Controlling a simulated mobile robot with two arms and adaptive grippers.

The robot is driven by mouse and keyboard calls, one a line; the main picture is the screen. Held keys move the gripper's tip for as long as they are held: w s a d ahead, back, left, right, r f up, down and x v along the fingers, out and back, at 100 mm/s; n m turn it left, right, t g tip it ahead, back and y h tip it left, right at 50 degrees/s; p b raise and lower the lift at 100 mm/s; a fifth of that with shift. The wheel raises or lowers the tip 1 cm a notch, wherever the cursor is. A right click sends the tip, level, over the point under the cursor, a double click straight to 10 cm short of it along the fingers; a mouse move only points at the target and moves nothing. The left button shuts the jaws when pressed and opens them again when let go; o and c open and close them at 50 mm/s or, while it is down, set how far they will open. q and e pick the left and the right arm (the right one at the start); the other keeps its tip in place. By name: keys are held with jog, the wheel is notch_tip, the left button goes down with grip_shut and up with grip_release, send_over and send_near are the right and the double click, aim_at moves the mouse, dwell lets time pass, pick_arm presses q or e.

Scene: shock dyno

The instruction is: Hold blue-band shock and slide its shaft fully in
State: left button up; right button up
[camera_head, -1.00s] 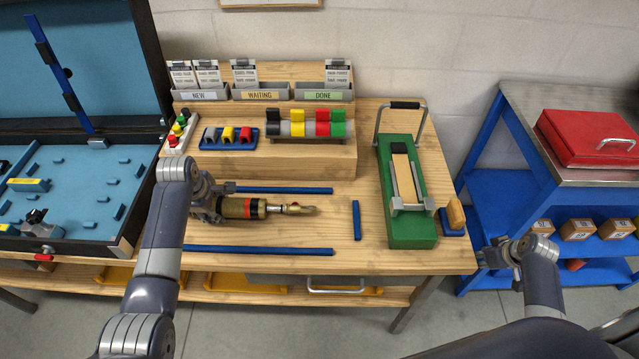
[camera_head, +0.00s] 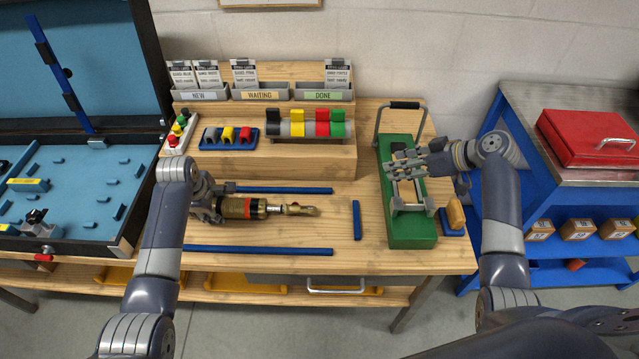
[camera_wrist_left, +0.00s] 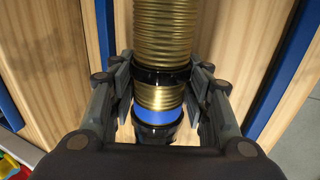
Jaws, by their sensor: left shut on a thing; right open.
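The shock (camera_head: 236,207) lies lengthwise between two blue rails, with a brass body and a red ring near its shaft end. A short silver shaft (camera_head: 274,209) shows between the body and the brass end piece (camera_head: 301,210) on the right. In the left wrist view a blue band (camera_wrist_left: 158,116) circles the shock (camera_wrist_left: 160,40) between my fingers. My left gripper (camera_head: 217,207) is shut on the shock's left part; it also shows in the left wrist view (camera_wrist_left: 158,92). My right gripper (camera_head: 395,164) is open above the green fixture, right of and behind the shock.
The green fixture (camera_head: 419,229) with a raised handle stands at the right of the bench. A short blue bar (camera_head: 357,220) lies between it and the shock. Long blue rails (camera_head: 258,250) run in front and behind. A wooden step (camera_head: 270,158) bears coloured parts.

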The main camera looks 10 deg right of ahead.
jog(key=w+a+n+g, duration=0.1)
jog(key=a+n+g, duration=0.3)
jog(key=a, duration=0.8)
jog(key=n+g+h, duration=0.3)
jog(key=n+h, duration=0.1)
send_near(307, 216)
jog(key=shift+x, duration=3.3)
grip_shut()
jog(key=shift+w+r, duration=0.2)
jog(key=shift+r, duration=0.4)
